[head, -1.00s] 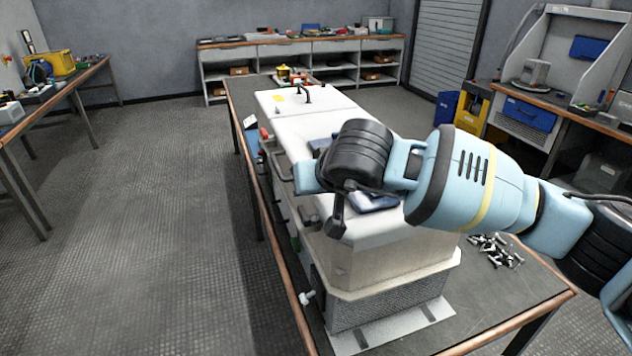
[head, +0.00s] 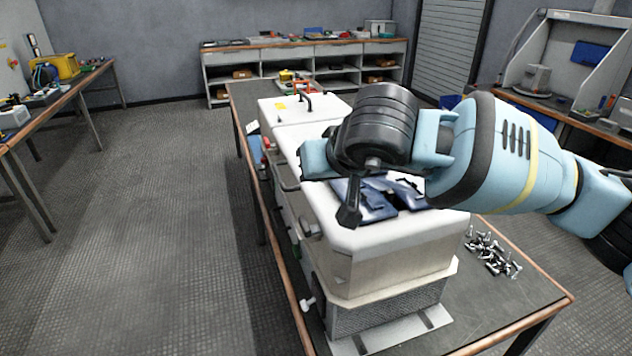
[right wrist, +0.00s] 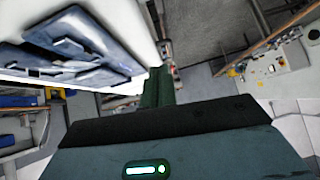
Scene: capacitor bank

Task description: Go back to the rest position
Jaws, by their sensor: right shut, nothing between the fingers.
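My right arm comes in from the right in the head view, raised over the near end of the white cabinet (head: 400,245). In the right wrist view the right gripper (right wrist: 157,85) is shut and empty. Dark blue parts (head: 368,203) lie on the white top just right of the gripper, partly hidden by the arm. They also show in the right wrist view (right wrist: 80,55). My left gripper is in neither view.
The cabinet stands on a long workbench (head: 500,320). Loose bolts (head: 492,252) lie on the bench to its right. A side bench (head: 60,105) is at left and shelving (head: 300,65) at the back. The floor (head: 170,190) on the left is clear.

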